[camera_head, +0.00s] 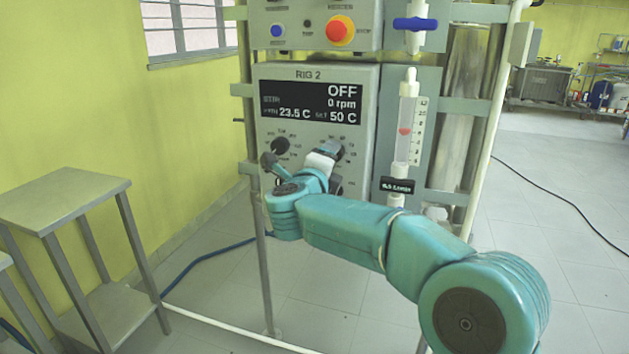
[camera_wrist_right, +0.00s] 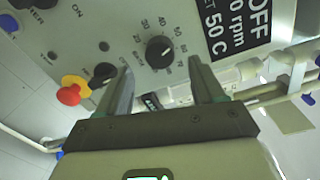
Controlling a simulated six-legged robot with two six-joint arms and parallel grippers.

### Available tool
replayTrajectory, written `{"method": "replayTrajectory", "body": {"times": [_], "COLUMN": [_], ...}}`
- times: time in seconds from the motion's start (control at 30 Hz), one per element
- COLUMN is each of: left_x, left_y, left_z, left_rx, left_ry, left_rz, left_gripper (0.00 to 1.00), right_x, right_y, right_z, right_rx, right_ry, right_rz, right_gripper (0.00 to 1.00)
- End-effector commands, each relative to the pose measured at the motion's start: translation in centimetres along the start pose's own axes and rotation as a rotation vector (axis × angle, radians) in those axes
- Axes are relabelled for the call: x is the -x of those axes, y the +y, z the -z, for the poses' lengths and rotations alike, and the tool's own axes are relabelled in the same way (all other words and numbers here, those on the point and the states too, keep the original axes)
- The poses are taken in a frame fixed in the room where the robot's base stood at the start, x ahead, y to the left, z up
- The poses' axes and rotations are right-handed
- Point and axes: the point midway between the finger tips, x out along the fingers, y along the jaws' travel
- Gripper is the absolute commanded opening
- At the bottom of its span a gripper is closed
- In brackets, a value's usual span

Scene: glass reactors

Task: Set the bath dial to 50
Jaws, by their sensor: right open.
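The bath dial (camera_wrist_right: 159,52) is a round black knob with a white mark and a printed ring of numbers. Its mark points toward the upper right, about at the 50. The display (camera_head: 311,102) reads OFF, 0 rpm, 23.5 C and set 50 C. My right gripper (camera_wrist_right: 160,70) is open, its two fingers apart on either side below the dial in the wrist view, with visible gaps. In the head view my right gripper (camera_head: 330,150) is at the panel, and it hides the dial. My left gripper is in neither view.
Another black knob (camera_head: 281,146) sits on the panel left of my gripper. A red button (camera_head: 340,30) is above the display. A glass flowmeter (camera_head: 405,125) stands right of the panel. A steel table (camera_head: 60,195) stands at left. A red-and-yellow knob (camera_wrist_right: 72,92) shows in the wrist view.

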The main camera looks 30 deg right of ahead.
Motion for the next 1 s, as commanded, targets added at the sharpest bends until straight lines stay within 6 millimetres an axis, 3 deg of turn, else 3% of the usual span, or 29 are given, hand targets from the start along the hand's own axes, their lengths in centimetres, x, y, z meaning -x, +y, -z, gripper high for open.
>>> {"method": "replayTrajectory", "body": {"times": [0.2, 0.43, 0.63, 1.0], "left_x": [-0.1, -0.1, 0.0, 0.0], "left_y": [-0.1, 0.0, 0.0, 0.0], "left_z": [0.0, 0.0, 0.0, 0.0], "left_rx": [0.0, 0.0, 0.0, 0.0], "left_ry": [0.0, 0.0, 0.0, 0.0], "left_rz": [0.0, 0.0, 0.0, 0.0], "left_gripper": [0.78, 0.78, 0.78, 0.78], "right_x": [6.1, 10.9, 12.6, 12.7], "right_y": [-0.1, -0.1, 0.0, 0.0], "right_z": [-0.1, -0.1, 0.0, 0.0], "right_rx": [0.0, -0.001, 0.0, 0.0], "right_ry": [-0.006, -0.005, -0.001, 0.0], "right_rz": [0.0, 0.0, 0.0, 0.0], "right_gripper": [0.68, 0.68, 0.68, 0.68]}}
